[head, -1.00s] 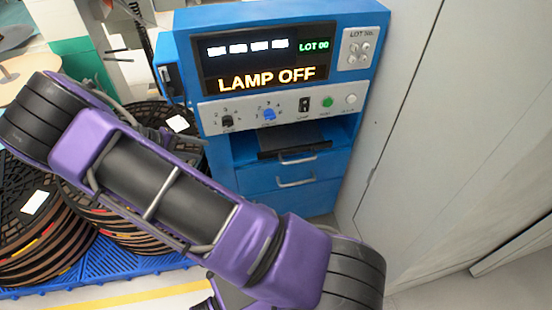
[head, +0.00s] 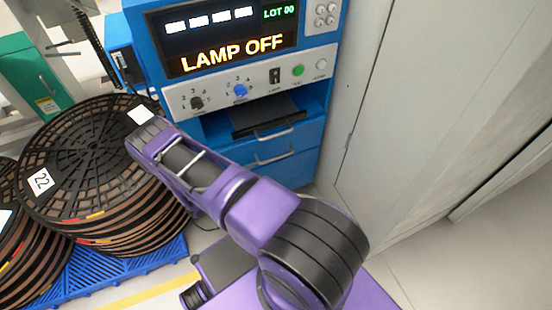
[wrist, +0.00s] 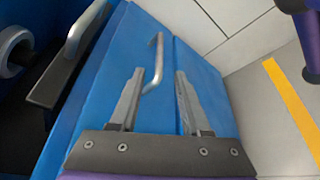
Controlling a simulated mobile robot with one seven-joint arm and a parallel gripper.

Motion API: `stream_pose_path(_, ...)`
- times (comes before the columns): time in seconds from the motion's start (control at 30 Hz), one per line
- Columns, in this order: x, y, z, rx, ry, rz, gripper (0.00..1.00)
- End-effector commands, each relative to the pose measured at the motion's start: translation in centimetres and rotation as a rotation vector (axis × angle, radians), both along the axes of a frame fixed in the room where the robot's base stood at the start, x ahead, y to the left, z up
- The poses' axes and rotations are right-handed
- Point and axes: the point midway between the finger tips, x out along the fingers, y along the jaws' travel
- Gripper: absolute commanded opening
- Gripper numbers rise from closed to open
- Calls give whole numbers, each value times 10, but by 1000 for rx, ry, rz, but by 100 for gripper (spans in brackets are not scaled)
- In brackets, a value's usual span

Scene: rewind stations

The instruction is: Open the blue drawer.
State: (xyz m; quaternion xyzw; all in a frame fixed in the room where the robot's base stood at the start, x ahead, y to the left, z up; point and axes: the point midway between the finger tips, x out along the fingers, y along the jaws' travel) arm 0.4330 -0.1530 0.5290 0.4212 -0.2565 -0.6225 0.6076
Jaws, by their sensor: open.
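The blue drawer (head: 295,165) is low in the blue cabinet, with a light metal bar handle (head: 273,160). Its front looks flush with the cabinet. In the wrist view the drawer front (wrist: 115,65) fills the middle and its handle (wrist: 156,62) stands between the finger lines. My gripper (wrist: 160,75) is open, with one finger to each side of the handle's lower end. I cannot tell how far the fingertips are from the drawer front. In the head view my gripper is hidden behind my purple arm.
Above the drawer is a dark tray (head: 268,118) with its own handle (wrist: 85,32). The control panel (head: 245,85) is higher up; its display reads LAMP OFF. Stacked reels (head: 85,160) stand on a blue pallet (head: 120,270) at left. A grey wall of panels (head: 440,100) is at right.

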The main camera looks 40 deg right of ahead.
Motion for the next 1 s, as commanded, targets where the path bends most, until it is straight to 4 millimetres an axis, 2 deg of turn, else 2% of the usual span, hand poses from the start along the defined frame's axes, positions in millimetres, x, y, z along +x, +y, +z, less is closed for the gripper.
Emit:
stream_pose_path(0.03,0,-13,-3,-1,1,-4,47)
stream_pose_path(0.3,6,-70,-16,-1,0,-4,47)
stream_pose_path(0.5,10,-101,-23,1,-1,-3,47)
stream_pose_path(0.7,11,-115,-25,0,-1,0,47)
stream_pose_path(1.0,12,-116,-25,0,0,0,45)
